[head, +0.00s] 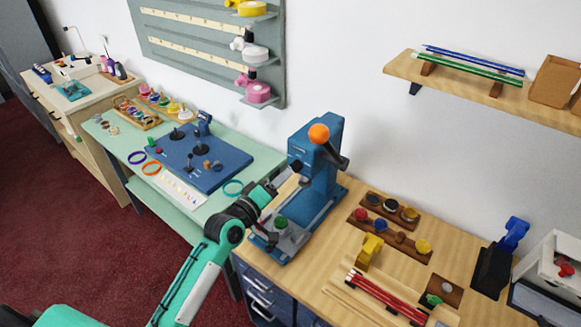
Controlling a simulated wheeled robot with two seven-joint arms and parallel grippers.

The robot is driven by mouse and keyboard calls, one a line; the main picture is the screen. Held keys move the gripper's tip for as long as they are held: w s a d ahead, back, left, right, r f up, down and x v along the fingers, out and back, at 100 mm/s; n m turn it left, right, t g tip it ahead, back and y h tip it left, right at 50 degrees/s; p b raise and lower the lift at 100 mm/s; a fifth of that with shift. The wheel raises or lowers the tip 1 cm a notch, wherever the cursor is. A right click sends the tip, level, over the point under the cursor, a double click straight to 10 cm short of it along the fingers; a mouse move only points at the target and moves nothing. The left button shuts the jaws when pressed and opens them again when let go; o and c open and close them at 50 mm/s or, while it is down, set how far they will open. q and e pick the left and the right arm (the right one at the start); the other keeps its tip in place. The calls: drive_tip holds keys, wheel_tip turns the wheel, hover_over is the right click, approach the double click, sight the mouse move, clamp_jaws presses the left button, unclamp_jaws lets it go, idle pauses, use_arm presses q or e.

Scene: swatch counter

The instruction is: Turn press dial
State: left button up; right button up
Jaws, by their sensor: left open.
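The blue press (316,165) stands upright at the left end of the wooden worktop. My right gripper is out of view.
Right of the press are racks of colored knobs (388,224), a yellow part (369,251) and red rods (385,298). A green bench (245,150) with a blue board (205,160) stands to the left. A wooden shelf (405,68) hangs above.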

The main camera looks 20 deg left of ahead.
sight(293, 170)
use_arm(q)
drive_tip(key=p+x, duration=0.1)
drive_tip(key=x, duration=0.4)
drive_tip(key=c, duration=1)
